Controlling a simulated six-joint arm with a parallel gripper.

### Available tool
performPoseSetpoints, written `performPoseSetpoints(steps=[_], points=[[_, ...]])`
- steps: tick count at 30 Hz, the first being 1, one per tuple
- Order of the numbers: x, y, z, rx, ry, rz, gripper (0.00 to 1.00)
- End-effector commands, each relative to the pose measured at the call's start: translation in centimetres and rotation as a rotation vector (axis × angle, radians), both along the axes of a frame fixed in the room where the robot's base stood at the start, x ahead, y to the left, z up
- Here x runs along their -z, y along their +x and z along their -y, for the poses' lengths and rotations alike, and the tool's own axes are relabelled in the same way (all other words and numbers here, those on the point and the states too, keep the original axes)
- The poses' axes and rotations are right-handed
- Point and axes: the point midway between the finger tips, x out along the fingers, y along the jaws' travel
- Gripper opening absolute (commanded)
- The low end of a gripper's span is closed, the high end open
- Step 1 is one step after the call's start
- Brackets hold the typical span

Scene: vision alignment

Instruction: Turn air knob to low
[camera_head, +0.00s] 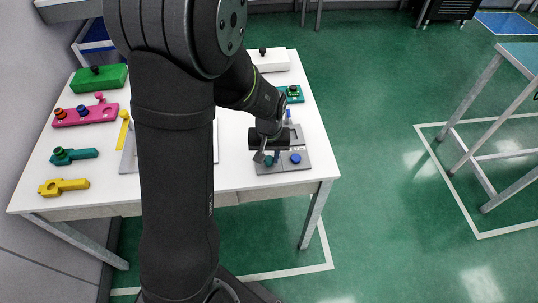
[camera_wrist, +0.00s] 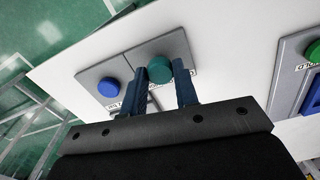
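A grey panel (camera_head: 290,167) lies at the table's right front corner, with a teal knob (camera_head: 268,161) and a blue knob (camera_head: 295,159) on it. In the wrist view the teal knob (camera_wrist: 160,69) shows between the fingertips of my gripper (camera_wrist: 160,68), and the blue knob (camera_wrist: 108,87) is left of them. The fingers are apart, one on each side of the teal knob, with a visible gap at the right finger. I cannot tell whether the left finger touches it. White labels by both knobs are partly hidden, so I cannot tell which is the air knob or its setting.
The white table (camera_head: 235,180) also bears a pink block (camera_head: 85,115), a green block (camera_head: 98,78), a yellow piece (camera_head: 63,187) and a teal piece (camera_head: 74,155) on the left. Another panel with a green knob (camera_wrist: 313,51) is at the wrist view's right edge.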

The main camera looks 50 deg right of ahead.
Motion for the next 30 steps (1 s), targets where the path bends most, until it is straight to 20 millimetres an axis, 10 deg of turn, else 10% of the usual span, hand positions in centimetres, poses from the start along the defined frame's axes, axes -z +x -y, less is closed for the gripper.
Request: performPoseSetpoints(steps=[16,30], points=[[-1.0,0.0,0.1,-0.001,-0.002,0.000,0.49],[-11.1,0.0,0.1,-0.001,-0.007,0.003,0.49]])
